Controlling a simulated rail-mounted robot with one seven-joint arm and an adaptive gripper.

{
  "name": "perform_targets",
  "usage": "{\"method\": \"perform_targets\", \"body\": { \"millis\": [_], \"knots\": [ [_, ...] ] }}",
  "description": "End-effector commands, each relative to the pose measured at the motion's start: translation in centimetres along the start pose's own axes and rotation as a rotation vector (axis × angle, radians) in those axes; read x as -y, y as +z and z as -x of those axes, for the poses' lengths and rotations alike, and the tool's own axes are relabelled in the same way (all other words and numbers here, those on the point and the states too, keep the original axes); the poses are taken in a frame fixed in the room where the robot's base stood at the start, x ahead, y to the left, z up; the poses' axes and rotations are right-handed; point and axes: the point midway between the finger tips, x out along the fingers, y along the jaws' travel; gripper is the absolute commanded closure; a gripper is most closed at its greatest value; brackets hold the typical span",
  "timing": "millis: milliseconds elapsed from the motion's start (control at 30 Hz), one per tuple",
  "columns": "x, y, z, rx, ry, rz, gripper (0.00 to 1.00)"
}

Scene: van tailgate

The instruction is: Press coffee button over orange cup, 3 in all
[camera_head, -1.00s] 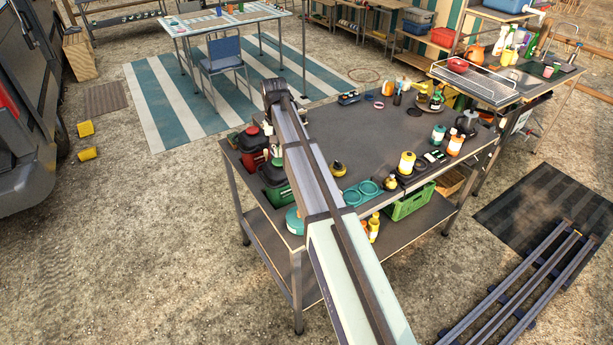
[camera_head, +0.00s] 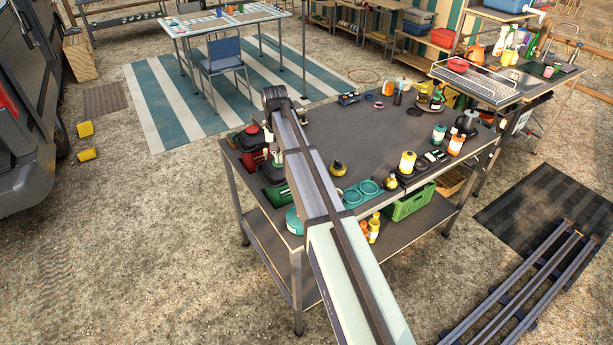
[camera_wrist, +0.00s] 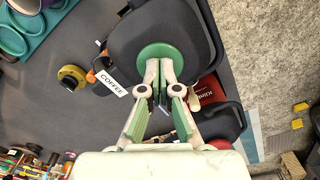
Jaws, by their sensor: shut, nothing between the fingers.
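In the wrist view a black-topped machine (camera_wrist: 128,45) carries a round green disc (camera_wrist: 158,52) that looks like a button. A white tag reading COFFEE (camera_wrist: 112,83) hangs beside it. My gripper (camera_wrist: 165,78) is shut and empty, with its fingertips over the disc's lower edge; I cannot tell whether they touch it. In the head view the green machine (camera_head: 276,194) stands at the table's left end, partly behind my arm, beside a red machine (camera_head: 250,142). No orange cup can be made out under the button.
The table (camera_head: 350,130) has a clear middle. Teal rings (camera_head: 360,193) and a yellow-and-black item (camera_head: 337,168) lie right of the machines. Bottles (camera_head: 407,162) stand farther right. A green crate (camera_head: 408,203) sits below the tabletop.

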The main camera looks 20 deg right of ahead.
Motion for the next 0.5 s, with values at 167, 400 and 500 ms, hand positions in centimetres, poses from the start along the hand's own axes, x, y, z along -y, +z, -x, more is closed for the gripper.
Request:
{"method": "perform_targets", "body": {
  "millis": [167, 400, 500],
  "knots": [
    [-0.01, 0.05, -0.64, 0.001, 0.0, 0.0, 1.0],
    [-0.01, 0.07, -0.54, 0.002, 0.0, 0.0, 1.0],
    [-0.01, 0.07, -0.3, 0.002, 0.0, 0.0, 1.0]
  ]
}}
